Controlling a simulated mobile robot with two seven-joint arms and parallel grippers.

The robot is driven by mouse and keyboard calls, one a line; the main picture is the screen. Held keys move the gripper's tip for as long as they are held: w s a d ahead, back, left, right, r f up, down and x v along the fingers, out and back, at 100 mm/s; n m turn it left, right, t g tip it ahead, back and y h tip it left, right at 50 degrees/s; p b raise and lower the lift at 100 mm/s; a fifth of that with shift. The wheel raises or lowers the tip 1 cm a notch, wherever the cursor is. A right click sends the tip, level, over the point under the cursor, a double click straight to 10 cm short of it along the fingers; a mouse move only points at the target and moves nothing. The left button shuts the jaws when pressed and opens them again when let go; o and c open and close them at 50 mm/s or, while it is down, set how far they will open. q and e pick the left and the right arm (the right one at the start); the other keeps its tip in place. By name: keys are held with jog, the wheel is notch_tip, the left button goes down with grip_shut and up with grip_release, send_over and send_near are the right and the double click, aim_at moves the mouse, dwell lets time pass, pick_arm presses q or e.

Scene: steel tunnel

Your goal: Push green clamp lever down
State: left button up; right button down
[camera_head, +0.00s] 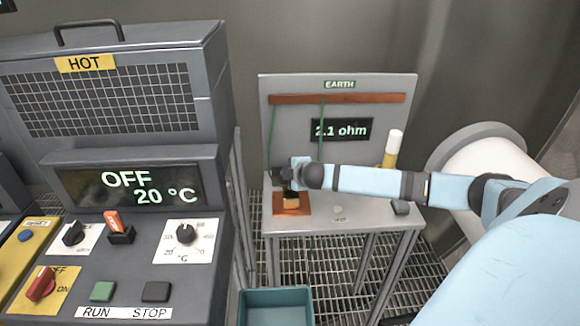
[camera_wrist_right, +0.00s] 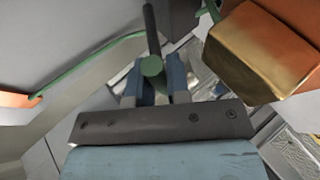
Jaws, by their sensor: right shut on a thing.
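The green clamp lever (camera_wrist_right: 152,66) shows in the right wrist view as a round green end with a dark rod behind it. My right gripper (camera_wrist_right: 152,88) is shut on it, with a blue finger on each side. In the head view my right gripper (camera_head: 284,176) is at the left part of the earth bench, just above the orange-brown block. The gripper and arm hide the lever there. A green cable (camera_head: 321,132) hangs from the copper bar. My left gripper is not in view.
The earth bench (camera_head: 365,218) has an EARTH panel reading 2.1 ohm (camera_head: 341,130). A copper-coloured block (camera_head: 291,208), a yellow-and-white cylinder (camera_head: 392,150) and a dark block (camera_head: 401,207) stand on it. A teal bin (camera_head: 275,308) is below. The HOT oven (camera_head: 140,185) stands left.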

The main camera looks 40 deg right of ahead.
jog(key=shift+s+a+f, duration=0.15)
jog(key=shift+s+f, duration=0.05)
jog(key=shift+f, duration=0.25)
jog(key=shift+s+a+f, duration=0.15)
jog(key=shift+s+f, duration=0.05)
jog(key=shift+f, duration=0.45)
jog(key=c, duration=1.1)
grip_release()
